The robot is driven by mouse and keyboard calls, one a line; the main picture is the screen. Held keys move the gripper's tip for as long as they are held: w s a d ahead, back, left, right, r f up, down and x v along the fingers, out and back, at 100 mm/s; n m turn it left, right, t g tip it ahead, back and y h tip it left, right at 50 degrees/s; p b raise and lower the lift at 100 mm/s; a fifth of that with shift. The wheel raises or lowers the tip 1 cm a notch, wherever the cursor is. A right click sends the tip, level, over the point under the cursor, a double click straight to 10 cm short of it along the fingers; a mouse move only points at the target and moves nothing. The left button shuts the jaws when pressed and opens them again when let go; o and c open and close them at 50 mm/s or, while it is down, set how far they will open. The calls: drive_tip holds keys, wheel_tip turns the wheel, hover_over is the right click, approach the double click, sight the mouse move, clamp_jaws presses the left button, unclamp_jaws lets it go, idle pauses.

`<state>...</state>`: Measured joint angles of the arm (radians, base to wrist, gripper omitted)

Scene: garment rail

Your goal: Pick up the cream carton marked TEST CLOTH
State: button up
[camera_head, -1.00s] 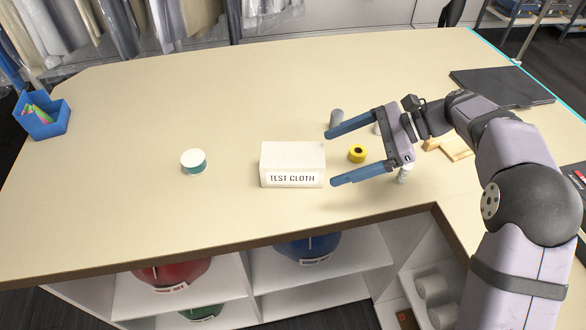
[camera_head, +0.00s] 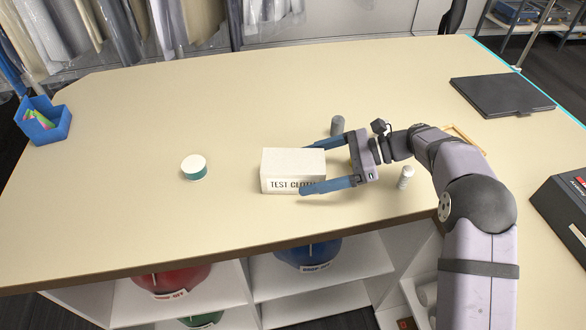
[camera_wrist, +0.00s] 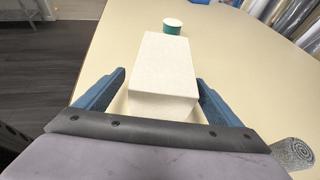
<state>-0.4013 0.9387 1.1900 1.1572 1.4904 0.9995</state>
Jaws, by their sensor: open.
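The cream carton (camera_head: 290,165) marked TEST CLOTH lies on the table near its front edge. My gripper (camera_head: 306,168) is open at the carton's right end, with one blue finger on the far side and one on the near side. The near finger covers part of the label. In the wrist view the carton (camera_wrist: 165,65) extends ahead between the two fingers (camera_wrist: 160,92), with a visible gap on each side. I cannot tell whether either finger touches it.
A white and teal round tub (camera_head: 194,167) stands left of the carton. A blue bin (camera_head: 42,120) is at far left.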

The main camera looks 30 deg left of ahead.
sight(293, 173)
drive_tip(key=shift+p+x, duration=1.05)
drive_tip(key=shift+x, duration=1.5)
drive_tip(key=shift+w+f, duration=0.15)
drive_tip(key=shift+w, duration=0.05)
drive_tip(key=c, duration=1.3)
